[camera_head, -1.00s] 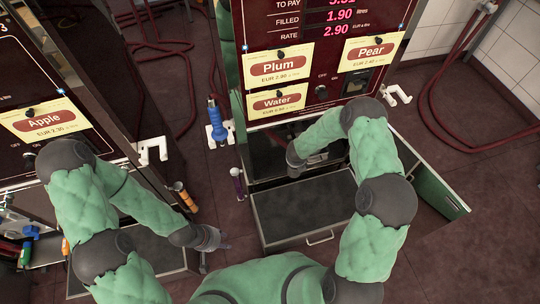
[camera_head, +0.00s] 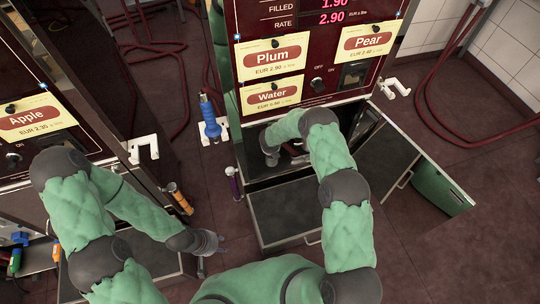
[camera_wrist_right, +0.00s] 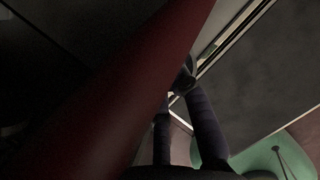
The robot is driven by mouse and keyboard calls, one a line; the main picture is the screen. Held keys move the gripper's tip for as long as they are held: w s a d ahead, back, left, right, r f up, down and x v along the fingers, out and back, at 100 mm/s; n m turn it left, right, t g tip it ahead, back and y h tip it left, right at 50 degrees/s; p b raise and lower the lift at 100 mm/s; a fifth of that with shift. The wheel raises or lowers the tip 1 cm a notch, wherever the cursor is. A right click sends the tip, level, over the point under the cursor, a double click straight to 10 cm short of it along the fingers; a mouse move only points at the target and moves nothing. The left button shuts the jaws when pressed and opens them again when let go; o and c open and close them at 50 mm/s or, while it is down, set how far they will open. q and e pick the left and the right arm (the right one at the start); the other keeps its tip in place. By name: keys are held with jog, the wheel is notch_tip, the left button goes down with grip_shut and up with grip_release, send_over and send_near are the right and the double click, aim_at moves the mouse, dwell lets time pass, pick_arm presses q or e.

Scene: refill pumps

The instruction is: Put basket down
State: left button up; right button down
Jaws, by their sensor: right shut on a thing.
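My right gripper (camera_wrist_right: 184,98) reaches into the dark opening under the Water sign; in the head view its jaws are hidden. In the right wrist view its two dark fingers are shut on a small dark rounded thing (camera_wrist_right: 188,75), which I cannot identify. A broad dark red shape (camera_wrist_right: 120,90) crosses close in front of that camera. I cannot make out a basket for certain. My left gripper (camera_head: 212,243) is low at left of centre, beside the pump bay, with nothing visible in it; its jaws are too small to read.
An open grey drawer (camera_head: 285,212) lies under my right arm, with a grey panel (camera_head: 385,160) to its right. A green panel (camera_head: 440,190) stands farther right. A blue nozzle (camera_head: 210,120) and a purple one (camera_head: 233,182) hang at the pump's left. The floor (camera_head: 470,240) is clear at right.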

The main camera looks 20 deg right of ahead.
jog(key=shift+w+a+f, duration=0.2)
jog(key=shift+w+f, duration=0.25)
jog(key=shift+f, duration=0.1)
notch_tip(320, 180, down, 3)
jog(key=shift+w+f+b, duration=0.1)
jog(key=shift+f+b, duration=0.1)
jog(key=shift+b, duration=0.7)
jog(key=shift+r, duration=0.1)
jog(key=c, duration=1.1)
grip_release()
